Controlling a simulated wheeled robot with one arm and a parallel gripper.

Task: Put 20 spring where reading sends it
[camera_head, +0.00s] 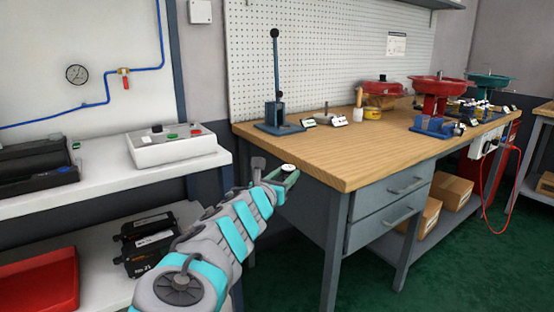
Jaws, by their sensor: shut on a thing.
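My gripper (273,180) is at the end of my grey and teal arm, in front of the workbench's left front corner. It is shut on a small round thing (288,168) with a pale top and a dark rim. I cannot tell from this view whether this is the 20 spring. A round dial gauge (77,74) hangs on the white panel at the left; its reading is too small to make out. A red bowl on a stand (437,87) and a teal bowl (490,81) stand on the bench at the right. Small labels near them are unreadable.
The wooden workbench (330,165) has a clear front half. A lever press (278,100) stands at its back left, and blue fixtures (434,126) at its right. A white control box (172,146) sits on the left shelf. A red tray (38,290) lies below.

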